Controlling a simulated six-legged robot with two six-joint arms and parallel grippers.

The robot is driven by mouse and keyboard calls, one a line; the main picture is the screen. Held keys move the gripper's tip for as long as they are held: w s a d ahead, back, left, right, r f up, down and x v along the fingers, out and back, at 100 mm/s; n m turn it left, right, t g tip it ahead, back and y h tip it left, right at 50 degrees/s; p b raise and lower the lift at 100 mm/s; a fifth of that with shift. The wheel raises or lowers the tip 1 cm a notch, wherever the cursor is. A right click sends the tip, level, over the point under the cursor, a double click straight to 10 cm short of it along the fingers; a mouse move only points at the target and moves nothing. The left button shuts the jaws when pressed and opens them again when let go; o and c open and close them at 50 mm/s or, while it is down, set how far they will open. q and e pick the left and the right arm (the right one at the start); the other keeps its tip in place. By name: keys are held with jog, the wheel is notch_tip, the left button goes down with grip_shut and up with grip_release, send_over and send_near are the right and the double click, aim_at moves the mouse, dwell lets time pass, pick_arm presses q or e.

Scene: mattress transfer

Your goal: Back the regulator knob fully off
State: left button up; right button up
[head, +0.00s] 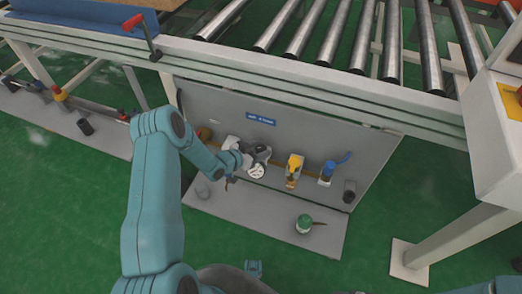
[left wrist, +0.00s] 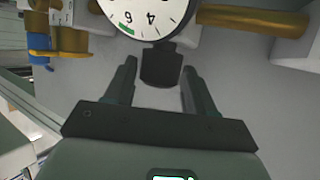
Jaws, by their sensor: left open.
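A white-faced gauge (head: 257,171) sits on the grey panel under the conveyor; its dial (left wrist: 147,14) appears upside down at the top of the left wrist view. A dark knob (left wrist: 160,68), which looks like the regulator knob, sits just below the dial in that view. My left gripper (left wrist: 158,84) is open, with one finger on each side of the knob and visible gaps between. In the head view my left gripper (head: 242,162) is beside the regulator, partly covering it. My right gripper is not clearly in view.
A yellow fitting (head: 294,168), a blue fitting (head: 327,171) and a black cylinder (head: 349,190) are right of the gauge. A green-topped item (head: 304,223) stands on the lower plate (head: 262,222). The conveyor frame (head: 300,72) overhangs the panel. A brass pipe (left wrist: 250,19) runs beside the dial.

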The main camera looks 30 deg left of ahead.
pick_arm(q)
jog(key=shift+w+d+f, duration=0.2)
jog(key=shift+w+f, duration=0.05)
jog(key=shift+w, duration=0.3)
jog(key=c, duration=0.7)
